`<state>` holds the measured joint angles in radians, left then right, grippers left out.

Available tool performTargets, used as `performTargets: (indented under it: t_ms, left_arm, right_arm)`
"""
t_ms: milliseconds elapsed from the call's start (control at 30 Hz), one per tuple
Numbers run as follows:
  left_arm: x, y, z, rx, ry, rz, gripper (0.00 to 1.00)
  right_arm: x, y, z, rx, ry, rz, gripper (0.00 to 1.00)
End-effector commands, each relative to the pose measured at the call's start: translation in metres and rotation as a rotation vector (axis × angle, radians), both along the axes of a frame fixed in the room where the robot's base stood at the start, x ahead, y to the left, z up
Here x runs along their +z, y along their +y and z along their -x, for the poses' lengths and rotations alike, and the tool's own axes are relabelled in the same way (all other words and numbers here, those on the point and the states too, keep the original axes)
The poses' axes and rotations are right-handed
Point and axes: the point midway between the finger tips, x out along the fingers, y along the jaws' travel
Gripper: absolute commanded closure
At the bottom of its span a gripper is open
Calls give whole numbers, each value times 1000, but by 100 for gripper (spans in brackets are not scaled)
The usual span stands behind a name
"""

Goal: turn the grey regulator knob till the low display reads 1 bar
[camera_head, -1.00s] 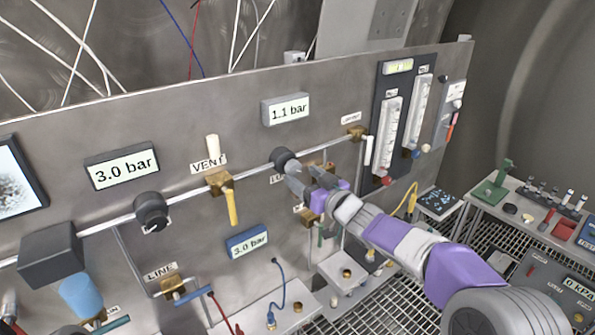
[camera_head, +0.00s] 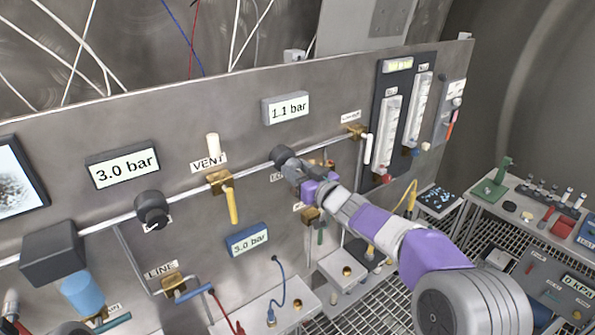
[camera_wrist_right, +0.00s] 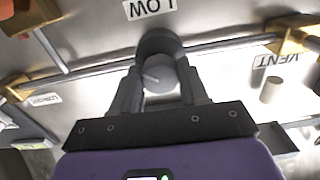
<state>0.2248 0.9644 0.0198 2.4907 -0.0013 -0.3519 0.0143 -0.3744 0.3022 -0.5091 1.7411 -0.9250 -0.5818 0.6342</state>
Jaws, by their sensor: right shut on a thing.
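The grey regulator knob (camera_head: 281,154) sits on the steel pipe of the panel, below and near the low display (camera_head: 286,108), which reads 1.1 bar. My right gripper (camera_head: 290,166) reaches it from the lower right and is shut on it. In the right wrist view the knob's pale round face (camera_wrist_right: 164,79) lies between the two fingers of my right gripper (camera_wrist_right: 163,90). A "LOW" label (camera_wrist_right: 150,7) shows upside down beside the knob there; in the head view the gripper partly covers it. My left gripper is not in view.
Another display (camera_head: 123,165) reads 3.0 bar, above a black knob (camera_head: 152,210). The vent valve (camera_head: 221,183) with its yellow handle is left of my gripper. A blue-framed display (camera_head: 247,240) is below. Flow tubes (camera_head: 389,128) stand to the right. A bench (camera_head: 520,205) is at far right.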

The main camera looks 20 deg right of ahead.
Motion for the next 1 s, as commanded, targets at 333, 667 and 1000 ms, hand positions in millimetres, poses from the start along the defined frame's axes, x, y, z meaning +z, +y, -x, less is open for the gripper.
performTargets:
  t_ms: [333, 667, 1000]
  left_arm:
    - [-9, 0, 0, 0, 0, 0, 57]
    - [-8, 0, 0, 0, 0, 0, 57]
    - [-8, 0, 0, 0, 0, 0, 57]
  right_arm:
    - [-1, -1, 0, 0, -44, 125, 87]
    - [-1, 0, 0, 0, -43, 125, 39]
    - [-1, -1, 0, 0, -44, 123, 31]
